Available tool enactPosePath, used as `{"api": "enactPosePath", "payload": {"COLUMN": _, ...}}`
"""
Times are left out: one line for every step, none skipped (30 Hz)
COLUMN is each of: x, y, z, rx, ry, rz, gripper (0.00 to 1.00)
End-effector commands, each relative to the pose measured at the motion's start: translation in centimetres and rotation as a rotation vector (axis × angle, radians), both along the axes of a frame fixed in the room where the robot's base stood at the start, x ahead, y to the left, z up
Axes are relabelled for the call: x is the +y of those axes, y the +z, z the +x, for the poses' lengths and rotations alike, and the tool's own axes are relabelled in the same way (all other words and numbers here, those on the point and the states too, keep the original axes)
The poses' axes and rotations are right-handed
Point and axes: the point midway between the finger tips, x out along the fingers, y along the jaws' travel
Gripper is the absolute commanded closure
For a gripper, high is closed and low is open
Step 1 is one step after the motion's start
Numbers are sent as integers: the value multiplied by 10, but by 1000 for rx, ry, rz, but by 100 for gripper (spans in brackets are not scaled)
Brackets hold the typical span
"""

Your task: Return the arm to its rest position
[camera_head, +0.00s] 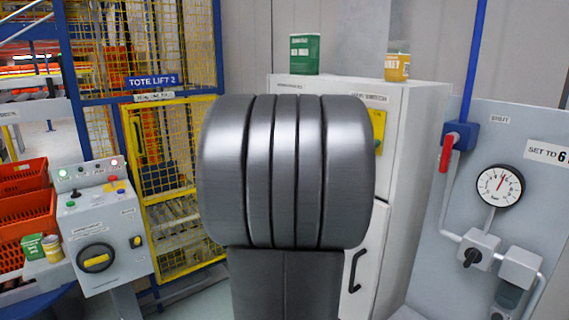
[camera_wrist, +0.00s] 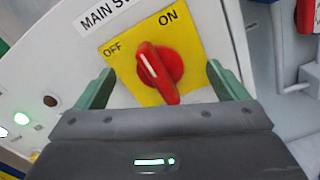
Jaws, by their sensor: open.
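My gripper (camera_wrist: 161,78) is open in the wrist view, with one green finger on each side of a red rotary switch knob (camera_wrist: 160,68). Nothing shows between the fingers except the knob and its yellow plate (camera_wrist: 118,66), and I cannot tell whether a finger touches the knob. The plate reads OFF at left and ON at right. The knob's white line points up and left, towards the OFF side. In the head view my dark arm (camera_head: 285,175) fills the middle and hides my gripper and most of the switch plate.
A grey cabinet (camera_head: 395,130) stands behind my arm, with a green can (camera_head: 304,54) and a yellow can (camera_head: 397,67) on top. A control box (camera_head: 105,237) and yellow cage (camera_head: 170,180) are at left. A gauge (camera_head: 500,187) and red-handled valve (camera_head: 446,155) are at right.

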Motion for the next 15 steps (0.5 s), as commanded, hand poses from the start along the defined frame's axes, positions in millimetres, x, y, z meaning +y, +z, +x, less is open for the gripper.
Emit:
{"api": "enactPosePath", "payload": {"x": 0, "y": 5, "z": 0, "rx": 21, "ry": -1, "rz": -15, "gripper": 7}}
{"api": "enactPosePath", "payload": {"x": 0, "y": 5, "z": 0, "rx": 33, "ry": -1, "rz": -24, "gripper": 7}}
{"api": "enactPosePath", "payload": {"x": 0, "y": 5, "z": 0, "rx": 50, "ry": -1, "rz": -36, "gripper": 7}}
{"api": "enactPosePath", "payload": {"x": 0, "y": 5, "z": 0, "rx": 62, "ry": -1, "rz": -46, "gripper": 7}}
{"api": "enactPosePath", "payload": {"x": 0, "y": 5, "z": 1, "rx": 73, "ry": -1, "rz": -56, "gripper": 7}}
{"api": "enactPosePath", "payload": {"x": 0, "y": 5, "z": 1, "rx": 90, "ry": 0, "rz": -67, "gripper": 7}}
{"api": "enactPosePath", "payload": {"x": 0, "y": 5, "z": 1, "rx": 102, "ry": 0, "rz": -76, "gripper": 7}}
{"api": "enactPosePath", "payload": {"x": 0, "y": 5, "z": 1, "rx": 114, "ry": 0, "rz": -86, "gripper": 7}}
{"api": "enactPosePath", "payload": {"x": 0, "y": 5, "z": 1, "rx": 129, "ry": 0, "rz": -98, "gripper": 7}}
{"api": "enactPosePath", "payload": {"x": 0, "y": 5, "z": 1, "rx": 140, "ry": 0, "rz": -107, "gripper": 7}}
{"api": "enactPosePath", "payload": {"x": 0, "y": 5, "z": 1, "rx": 151, "ry": 0, "rz": -115, "gripper": 7}}
{"api": "enactPosePath", "payload": {"x": 0, "y": 5, "z": 1, "rx": 167, "ry": 0, "rz": -127, "gripper": 7}}
{"api": "enactPosePath", "payload": {"x": 0, "y": 5, "z": 1, "rx": 178, "ry": -1, "rz": -137, "gripper": 7}}
{"api": "enactPosePath", "payload": {"x": 0, "y": 5, "z": 1, "rx": 190, "ry": -1, "rz": -147, "gripper": 7}}
{"api": "enactPosePath", "payload": {"x": 0, "y": 5, "z": 1, "rx": 203, "ry": -1, "rz": -157, "gripper": 7}}
